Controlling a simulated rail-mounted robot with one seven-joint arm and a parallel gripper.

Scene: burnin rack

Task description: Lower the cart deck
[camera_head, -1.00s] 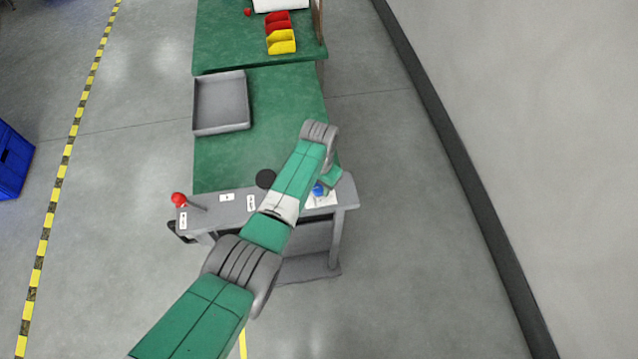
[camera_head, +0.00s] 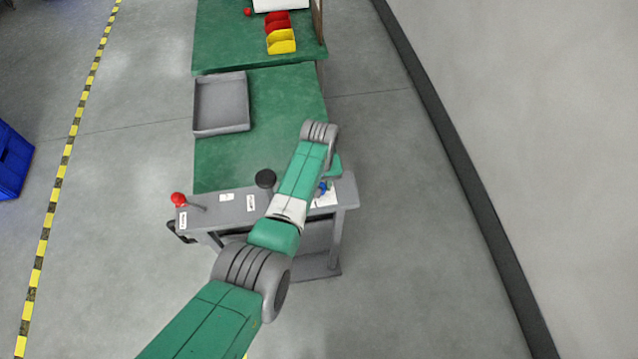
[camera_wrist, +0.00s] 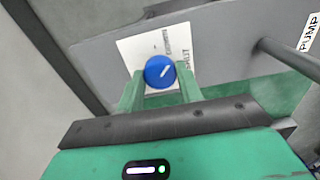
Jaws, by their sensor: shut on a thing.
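The cart has a green deck (camera_head: 280,120) with a grey control panel (camera_head: 232,208) along its near edge. My gripper (camera_wrist: 160,78) is shut on the blue knob, a green finger at each side. In the head view my arm hides part of the knob (camera_head: 323,188) and the panel. A lever with a red ball (camera_head: 178,199) stands at the panel's left end. A PUMP label (camera_wrist: 310,32) shows beside a grey rod in the wrist view.
A grey open tray (camera_head: 222,130) lies on the deck's left side. A black round knob (camera_head: 265,178) stands near the panel's middle. A green bench (camera_head: 225,40) with red and yellow bins (camera_head: 281,41) adjoins the far end.

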